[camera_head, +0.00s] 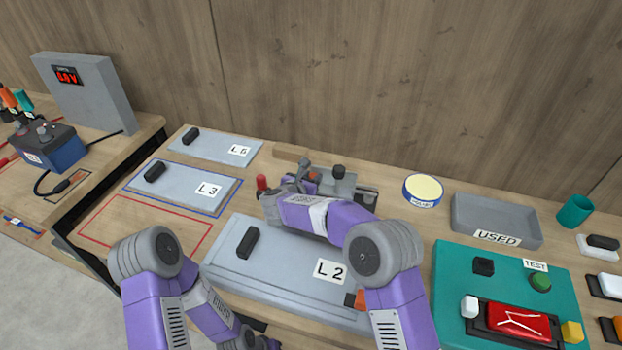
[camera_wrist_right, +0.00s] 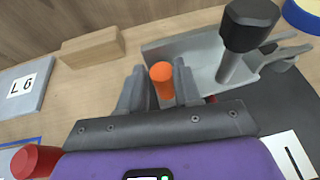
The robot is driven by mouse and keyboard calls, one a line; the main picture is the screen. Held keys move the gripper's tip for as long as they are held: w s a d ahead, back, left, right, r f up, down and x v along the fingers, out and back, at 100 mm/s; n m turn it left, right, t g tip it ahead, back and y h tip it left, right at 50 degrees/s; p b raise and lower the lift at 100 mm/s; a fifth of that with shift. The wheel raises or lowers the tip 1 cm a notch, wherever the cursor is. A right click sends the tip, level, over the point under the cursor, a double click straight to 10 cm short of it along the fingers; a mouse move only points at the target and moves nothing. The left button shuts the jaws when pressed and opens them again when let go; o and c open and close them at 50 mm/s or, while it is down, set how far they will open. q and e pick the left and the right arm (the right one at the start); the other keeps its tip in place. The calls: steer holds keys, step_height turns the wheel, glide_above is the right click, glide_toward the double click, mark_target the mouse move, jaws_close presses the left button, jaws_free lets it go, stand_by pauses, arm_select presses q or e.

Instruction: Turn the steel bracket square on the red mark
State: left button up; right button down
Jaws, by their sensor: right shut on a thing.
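The grey steel bracket (camera_head: 348,187) lies on a dark plate at the back middle of the table, partly hidden by my right arm. In the right wrist view, the bracket (camera_wrist_right: 190,45) is a shallow angled grey piece, with a black-knobbed post (camera_wrist_right: 240,45) at its right. My right gripper (camera_head: 307,178) is over its left end. In the wrist view, the right gripper (camera_wrist_right: 160,88) is shut on an orange peg (camera_wrist_right: 161,72) between its fingers. A sliver of red (camera_wrist_right: 211,99) shows beside the right finger; I cannot tell whether it is the mark.
A red knob (camera_head: 262,182) stands left of the gripper. A wooden block (camera_head: 290,152) lies behind. The grey L2 panel (camera_head: 290,270) lies in front, the L3 panel (camera_head: 195,190) to the left. A blue-rimmed round tin (camera_head: 423,188) and USED tray (camera_head: 495,222) stand right.

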steer(key=shift+d+f, duration=0.1)
steer(key=shift+d, duration=0.1)
steer(key=shift+w+m+h+b, duration=0.2)
steer(key=shift+m+h+b, duration=0.1)
steer(key=shift+m+h, duration=0.1)
steer(key=shift+w+g, duration=0.1)
steer(key=shift+g, duration=0.2)
steer(key=shift+f, duration=0.1)
steer(key=c, duration=0.9)
jaws_free()
steer(key=shift+d, duration=0.1)
steer(key=shift+r, duration=0.2)
